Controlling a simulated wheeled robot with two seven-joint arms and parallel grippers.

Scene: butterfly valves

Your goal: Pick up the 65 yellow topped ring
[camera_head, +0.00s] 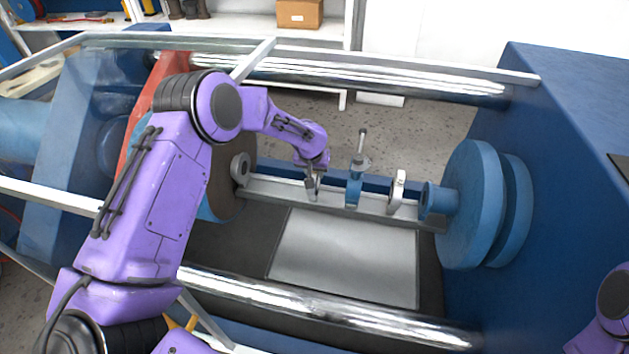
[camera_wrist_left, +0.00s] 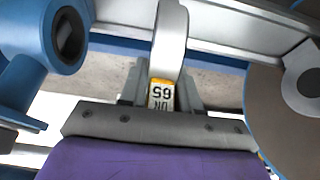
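The yellow-topped ring (camera_wrist_left: 162,94) marked "DN 65" stands between my left gripper's fingers in the left wrist view, its pale metal band reaching up toward the rail. My left gripper (camera_head: 312,184) is over the rail in the head view, pointing down at the ring, which it mostly hides. In the left wrist view the left gripper (camera_wrist_left: 163,92) has a finger close against each side of the yellow top, with no clear gap, so it looks shut on the ring. The ring appears to be still at the rail. My right gripper is out of view.
A blue valve (camera_head: 355,182) with an upright stem stands right of my left gripper on the rail (camera_head: 280,194). Another pale ring (camera_head: 397,190) stands farther right, before the blue flange (camera_head: 467,205). A brown disc (camera_head: 228,180) is to the left. A grey plate (camera_head: 345,255) lies in front.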

